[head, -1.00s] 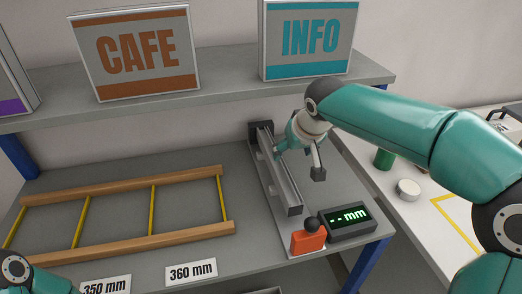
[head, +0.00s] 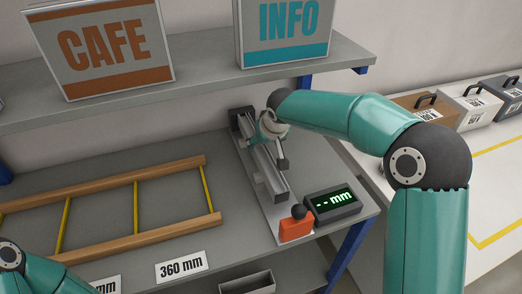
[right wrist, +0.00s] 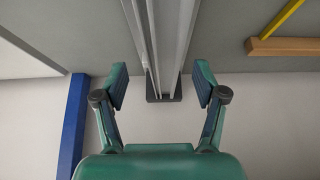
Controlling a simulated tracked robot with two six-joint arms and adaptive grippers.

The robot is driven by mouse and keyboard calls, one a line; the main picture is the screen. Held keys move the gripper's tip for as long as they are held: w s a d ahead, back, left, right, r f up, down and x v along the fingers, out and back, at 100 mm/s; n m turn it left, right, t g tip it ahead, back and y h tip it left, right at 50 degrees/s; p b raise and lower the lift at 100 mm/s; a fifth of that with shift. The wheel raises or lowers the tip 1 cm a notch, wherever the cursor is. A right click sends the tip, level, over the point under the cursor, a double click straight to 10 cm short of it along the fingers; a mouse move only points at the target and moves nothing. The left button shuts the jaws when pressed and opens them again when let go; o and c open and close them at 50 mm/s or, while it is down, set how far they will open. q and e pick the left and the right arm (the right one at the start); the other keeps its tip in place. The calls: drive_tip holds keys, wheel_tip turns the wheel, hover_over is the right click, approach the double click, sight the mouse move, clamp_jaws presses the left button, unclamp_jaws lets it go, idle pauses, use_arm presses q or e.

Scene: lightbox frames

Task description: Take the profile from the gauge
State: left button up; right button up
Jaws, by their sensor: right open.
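My right gripper (head: 270,150) is over the far half of the gauge. In the right wrist view its open fingers (right wrist: 161,84) stand on either side of the profile's line, apart from it and empty. My left gripper is out of view.
A display (head: 332,203) reading "-- mm" and an orange block with a black knob (head: 297,228) stand at the gauge's near end. A wooden frame with yellow rods (head: 125,236) lies left. A shelf (head: 190,92) with signs hangs behind. Cases (head: 468,105) stand on the right table.

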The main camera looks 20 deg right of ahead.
sight(260, 147)
drive_tip(key=x, duration=0.1)
drive_tip(key=p+x, duration=0.1)
drive_tip(key=x, duration=0.2)
drive_tip(key=shift+w+a+f+p, duration=0.15)
drive_tip(key=shift+a+p, duration=0.1)
drive_tip(key=shift+p, duration=0.05)
drive_tip(key=shift+w+f, duration=0.3)
drive_tip(key=shift+f, duration=0.15)
drive_tip(key=c, duration=1.3)
clamp_jaws()
drive_tip(key=shift+d+r, duration=0.15)
